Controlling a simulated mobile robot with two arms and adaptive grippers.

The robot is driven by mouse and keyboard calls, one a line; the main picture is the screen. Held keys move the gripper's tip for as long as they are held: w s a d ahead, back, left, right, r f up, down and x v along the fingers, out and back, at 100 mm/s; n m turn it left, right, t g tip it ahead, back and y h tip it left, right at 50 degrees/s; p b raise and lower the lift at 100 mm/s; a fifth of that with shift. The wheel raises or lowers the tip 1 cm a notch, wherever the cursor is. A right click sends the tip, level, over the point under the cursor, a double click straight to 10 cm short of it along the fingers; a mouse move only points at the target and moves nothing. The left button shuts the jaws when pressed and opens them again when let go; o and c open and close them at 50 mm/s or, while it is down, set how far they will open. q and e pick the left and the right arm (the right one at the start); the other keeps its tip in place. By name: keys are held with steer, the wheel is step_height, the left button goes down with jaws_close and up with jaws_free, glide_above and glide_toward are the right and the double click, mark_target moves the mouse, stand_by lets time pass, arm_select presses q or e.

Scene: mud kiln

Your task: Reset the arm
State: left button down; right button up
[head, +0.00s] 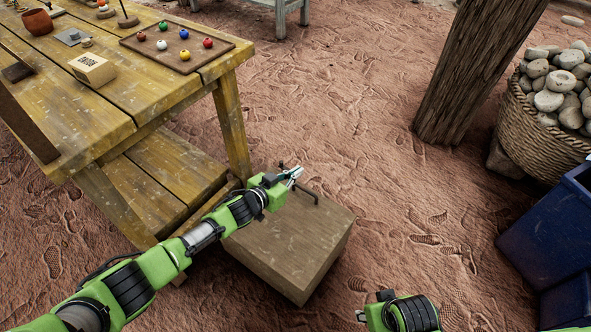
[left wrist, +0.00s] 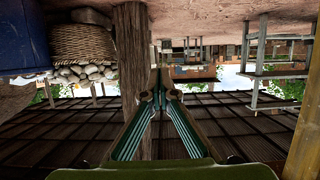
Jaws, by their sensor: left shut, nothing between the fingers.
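My left arm, green and black, comes in from the lower left in the head view. Its gripper (head: 297,172) is shut and empty, above the far edge of a wooden box (head: 290,245) on the ground. In the left wrist view the two fingers (left wrist: 160,75) meet at their tips with nothing between them. That view is upside down. Part of my right arm (head: 408,314) shows at the bottom of the head view. Its fingers cannot be made out clearly.
A yellow wooden table (head: 150,95) stands at left, carrying a board of coloured balls (head: 185,62), a small box (head: 92,68) and a clay pot (head: 37,22). At right are a wooden post (head: 480,70), a basket of stones (head: 545,125) and a blue bin (head: 552,235). Open ground lies between.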

steer(key=shift+f, duration=0.4)
